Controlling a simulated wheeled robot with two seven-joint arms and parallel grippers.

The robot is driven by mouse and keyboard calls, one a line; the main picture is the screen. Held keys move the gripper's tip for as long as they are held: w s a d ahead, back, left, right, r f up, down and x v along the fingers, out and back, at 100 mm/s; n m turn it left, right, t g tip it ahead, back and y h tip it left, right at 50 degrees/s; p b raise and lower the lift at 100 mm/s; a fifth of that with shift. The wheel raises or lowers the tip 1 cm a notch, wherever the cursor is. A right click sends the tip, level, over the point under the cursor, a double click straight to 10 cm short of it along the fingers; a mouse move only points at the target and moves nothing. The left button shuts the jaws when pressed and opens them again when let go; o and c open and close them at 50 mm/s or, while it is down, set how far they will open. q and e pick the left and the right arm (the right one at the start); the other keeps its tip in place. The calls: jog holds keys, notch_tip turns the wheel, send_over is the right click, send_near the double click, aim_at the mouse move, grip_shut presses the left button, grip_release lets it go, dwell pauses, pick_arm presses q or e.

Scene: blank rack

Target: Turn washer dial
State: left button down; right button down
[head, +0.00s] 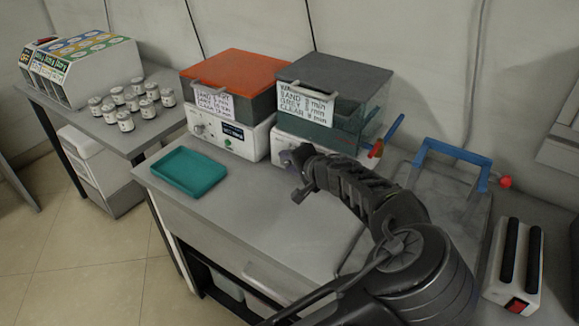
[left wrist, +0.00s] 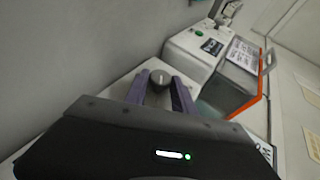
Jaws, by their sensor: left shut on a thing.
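The grey-lidded washer (head: 330,75) stands on the bench against the wall in the head view, with a clear tank over a white base (head: 285,138). Its front carries a handwritten label. My left gripper (head: 299,170) is at the front of this base. In the left wrist view, the purple-grey fingers of my left gripper (left wrist: 160,92) sit either side of a round grey dial (left wrist: 159,77) and are shut on it. The dial is hidden by the gripper in the head view. My right gripper is not in view.
An orange-lidded unit (head: 235,68) stands close to the left of the washer. A teal tray (head: 188,171) lies at the bench's left. Small jars (head: 125,121) stand on the left table. A blue-handled rack (head: 450,152) and a white device (head: 513,268) are at right. The bench front is clear.

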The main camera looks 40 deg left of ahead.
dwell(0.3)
pick_arm(q)
jog(key=c, duration=1.1)
grip_release()
jog(key=v, duration=0.7)
jog(key=shift+s+d+r, duration=0.1)
jog(key=shift+s+d, duration=0.15)
